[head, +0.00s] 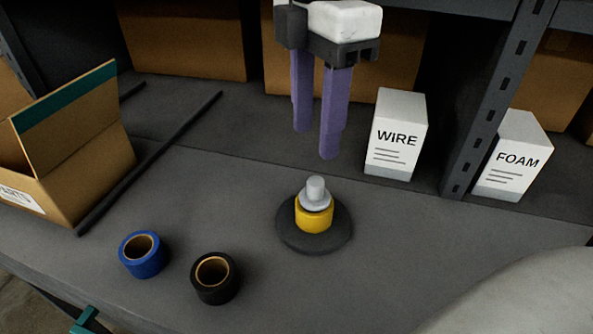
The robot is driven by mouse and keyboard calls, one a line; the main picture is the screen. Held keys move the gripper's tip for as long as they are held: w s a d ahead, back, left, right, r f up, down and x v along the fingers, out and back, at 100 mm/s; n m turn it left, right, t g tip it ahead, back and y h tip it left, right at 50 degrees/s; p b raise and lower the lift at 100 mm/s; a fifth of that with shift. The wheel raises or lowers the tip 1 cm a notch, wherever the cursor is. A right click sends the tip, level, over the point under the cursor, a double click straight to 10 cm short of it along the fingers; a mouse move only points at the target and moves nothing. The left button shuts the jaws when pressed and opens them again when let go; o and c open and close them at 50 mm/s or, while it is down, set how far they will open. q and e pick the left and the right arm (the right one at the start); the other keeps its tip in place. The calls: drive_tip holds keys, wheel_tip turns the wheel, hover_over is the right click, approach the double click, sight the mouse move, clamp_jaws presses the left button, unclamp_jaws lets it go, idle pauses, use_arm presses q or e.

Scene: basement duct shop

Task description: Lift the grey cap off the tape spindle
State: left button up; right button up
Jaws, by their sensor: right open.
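The grey cap (316,191) sits on top of the tape spindle, its knob pointing up. Below it is a yellow tape roll (314,219) on the spindle's round dark base (314,245). My right gripper (316,145) hangs above the cap and a little behind it in the picture. Its two purple fingers point down and are apart, with nothing between them. The fingertips do not touch the cap. My left gripper is not in view.
A blue tape roll (142,254) and a black tape roll (214,278) lie on the grey bench at front left. An open cardboard box (85,150) stands left. WIRE (396,135) and FOAM (512,157) boxes and a shelf post (490,100) stand right.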

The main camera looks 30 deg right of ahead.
sight(317, 181)
drive_tip(key=f, duration=0.2)
drive_tip(key=s+f, duration=0.1)
drive_tip(key=f, duration=0.1)
drive_tip(key=shift+f, duration=0.35)
wheel_tip(317, 181, down, 4)
drive_tip(key=shift+f+p, duration=0.15)
drive_tip(key=shift+p, duration=0.35)
drive_tip(key=shift+c, duration=0.4)
clamp_jaws()
